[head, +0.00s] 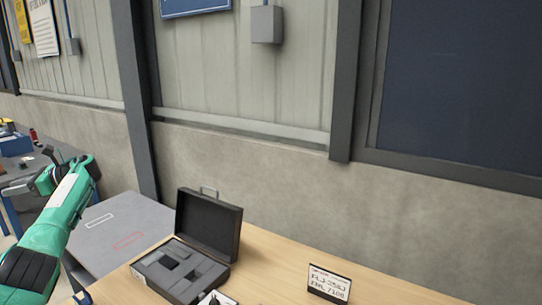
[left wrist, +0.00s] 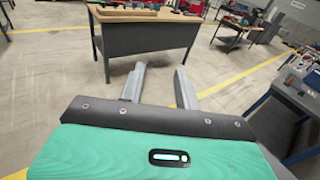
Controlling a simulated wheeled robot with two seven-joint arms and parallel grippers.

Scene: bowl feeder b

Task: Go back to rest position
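My left arm, green and white, comes in from the left in the head view. Its gripper (head: 18,187) is raised at the left edge and points left, away from the wooden table. In the left wrist view the two grey fingers (left wrist: 160,85) stand apart with nothing between them, facing open floor and a distant table. My right gripper is in neither view.
An open black case (head: 208,226) with a grey foam insert stands on the wooden table (head: 285,268). A small sign (head: 328,284) stands to its right. A grey table (head: 150,222) with white and red outlines adjoins at left. A concrete wall (head: 240,170) is behind.

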